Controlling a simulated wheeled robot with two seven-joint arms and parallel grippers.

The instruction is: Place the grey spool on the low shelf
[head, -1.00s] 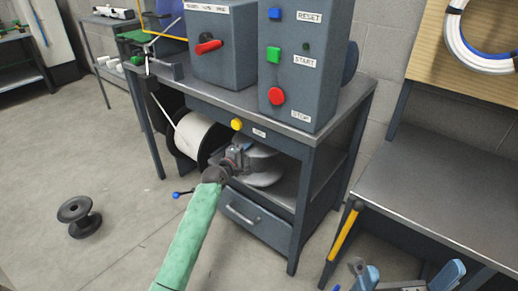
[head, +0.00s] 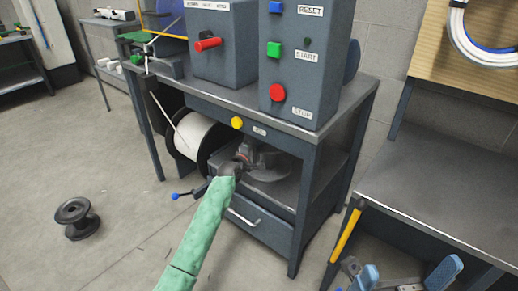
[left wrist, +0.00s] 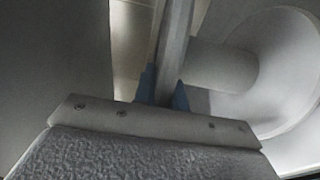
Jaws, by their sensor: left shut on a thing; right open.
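The grey spool (head: 268,165) is inside the open bay of the workbench, at the low shelf (head: 298,186). My left gripper (head: 238,166), at the end of the green-sleeved arm, is shut on it and partly hides it. In the left wrist view the fingers (left wrist: 165,92) pinch the near flange. The hub and the pale far flange (left wrist: 282,75) show to the right. I cannot tell whether the spool touches the shelf. My right gripper (head: 406,279) is open and empty at the lower right, partly cut off by the frame edge.
A large white reel (head: 197,137) stands at the bench's left, with a blue-tipped lever (head: 176,196) low in front. A drawer (head: 258,218) lies below the shelf. Bench legs bound the bay. A dark spool (head: 77,217) lies on the floor at left. Another table (head: 440,190) is at right.

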